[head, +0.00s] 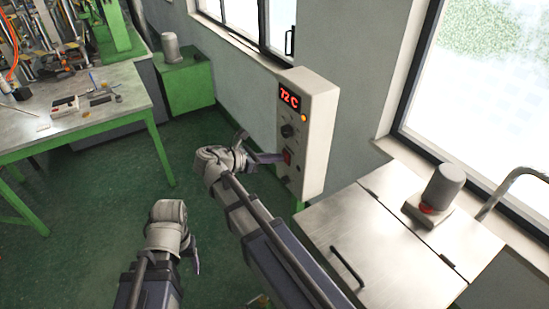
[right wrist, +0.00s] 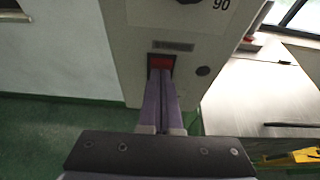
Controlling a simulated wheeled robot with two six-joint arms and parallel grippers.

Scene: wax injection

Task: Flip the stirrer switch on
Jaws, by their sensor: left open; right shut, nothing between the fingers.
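The control box (head: 311,132) is a pale upright box on the wall with a red "72 C" display, an orange lamp and a black knob. A red switch (head: 287,156) sits low on its front. In the right wrist view the red switch (right wrist: 161,62) is under a dark label strip. My right gripper (head: 278,158) is shut and empty, its fingertips at the switch and covering its lower part; whether they touch I cannot tell. It also shows in the right wrist view (right wrist: 161,75). My left gripper (head: 196,262) hangs low at left, away from the box; its fingers are mostly hidden.
A steel cabinet top (head: 385,235) with a grey cylindrical device (head: 443,188) and a tap stands right of the box. A green-legged workbench (head: 110,95) with small tools is at left. A green cabinet (head: 187,82) stands behind. The green floor between is clear.

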